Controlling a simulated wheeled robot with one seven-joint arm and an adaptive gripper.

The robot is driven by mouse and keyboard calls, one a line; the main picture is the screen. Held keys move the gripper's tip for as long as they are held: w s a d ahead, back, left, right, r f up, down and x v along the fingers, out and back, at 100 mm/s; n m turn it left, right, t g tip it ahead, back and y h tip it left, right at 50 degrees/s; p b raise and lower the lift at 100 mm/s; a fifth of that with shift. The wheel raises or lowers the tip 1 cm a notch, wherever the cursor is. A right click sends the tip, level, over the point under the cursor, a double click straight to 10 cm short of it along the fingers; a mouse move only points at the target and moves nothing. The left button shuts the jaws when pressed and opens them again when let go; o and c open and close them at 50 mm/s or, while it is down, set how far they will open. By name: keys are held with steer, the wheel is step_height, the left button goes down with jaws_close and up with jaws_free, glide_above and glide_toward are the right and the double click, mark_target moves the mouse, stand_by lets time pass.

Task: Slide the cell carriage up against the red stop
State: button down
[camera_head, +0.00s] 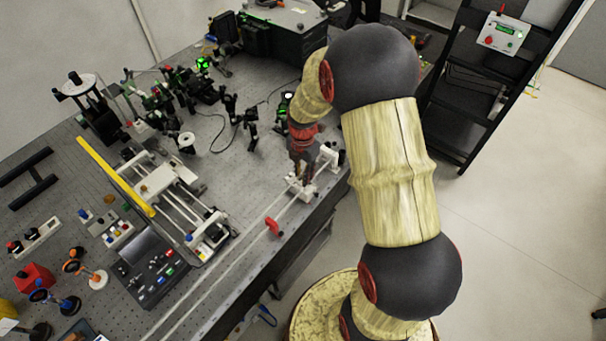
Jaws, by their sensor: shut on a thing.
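The cell carriage (307,192) is a small pale block on a pair of light rails (240,258) along the bench's right edge. The red stop (272,226) is a small red block on the same rails, below and left of the carriage. Bare rail shows between the two, so they are apart. My gripper (302,176) points down over the carriage and is shut on it. The fingertips are small and partly dark here, so the exact contact is hard to see.
A dark upright piece (341,157) stands just right of the carriage at the rail's far end. A black control box (158,270) and a white frame with a yellow bar (115,176) lie left of the rails. Optics mounts crowd the back.

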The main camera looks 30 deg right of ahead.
steer(key=s+a, duration=0.1)
steer(key=a, duration=0.3)
steer(key=s+a, duration=0.2)
steer(key=a, duration=0.3)
steer(key=s+a+p, duration=0.1)
steer(key=s+a, duration=0.1)
steer(key=a, duration=0.2)
steer(key=shift+a, duration=0.3)
steer(key=c, duration=1.8)
jaws_free()
steer(key=shift+o, duration=0.7)
